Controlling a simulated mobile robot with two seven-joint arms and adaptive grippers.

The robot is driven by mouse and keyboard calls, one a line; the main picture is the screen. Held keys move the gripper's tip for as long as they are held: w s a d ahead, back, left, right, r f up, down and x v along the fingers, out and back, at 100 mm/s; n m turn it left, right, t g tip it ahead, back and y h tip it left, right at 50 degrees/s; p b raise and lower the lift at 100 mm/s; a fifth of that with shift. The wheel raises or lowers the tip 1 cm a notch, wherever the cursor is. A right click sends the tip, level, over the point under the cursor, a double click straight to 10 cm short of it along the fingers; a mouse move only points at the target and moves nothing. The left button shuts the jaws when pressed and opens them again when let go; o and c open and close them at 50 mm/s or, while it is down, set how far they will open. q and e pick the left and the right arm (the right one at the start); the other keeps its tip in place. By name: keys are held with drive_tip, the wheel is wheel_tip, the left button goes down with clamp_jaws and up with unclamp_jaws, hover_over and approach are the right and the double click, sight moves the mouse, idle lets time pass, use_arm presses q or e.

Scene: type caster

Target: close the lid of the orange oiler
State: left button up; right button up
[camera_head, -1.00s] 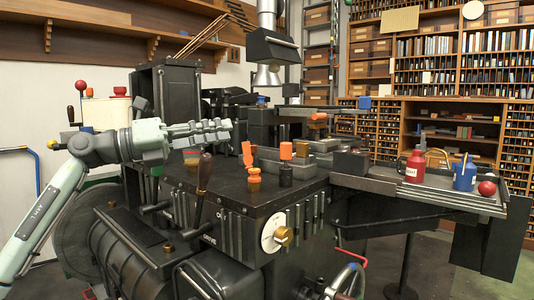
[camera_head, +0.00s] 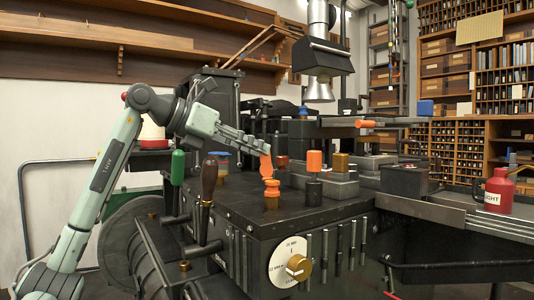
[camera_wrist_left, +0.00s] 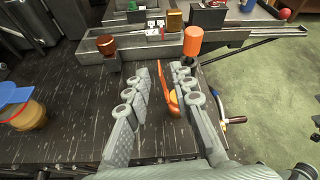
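The orange oiler (camera_head: 272,189) stands on the dark machine top, with an orange cup on a brass base. Its orange lid (camera_head: 265,166) is raised and stands nearly upright, tilted a little. My left gripper (camera_head: 260,147) is just above and beside the lid, reaching in from the left. In the left wrist view, the open fingers (camera_wrist_left: 160,70) spread on both sides of the thin orange lid (camera_wrist_left: 173,103). The lid is nearer the right finger; I cannot tell whether they touch. The cup is partly hidden there. My right gripper is not in view.
An orange-topped cylinder (camera_head: 314,162) stands to the right of the oiler. A dark-handled lever (camera_head: 209,180) and a green-handled lever (camera_head: 178,167) rise at the left front. A blue-topped cup (camera_wrist_left: 20,106) is left of the fingers. A red can (camera_head: 498,188) stands far right.

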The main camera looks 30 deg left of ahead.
sight(266, 163)
use_arm(q)
drive_tip(key=shift+x, duration=1.6)
drive_tip(key=shift+c, duration=0.6)
clamp_jaws()
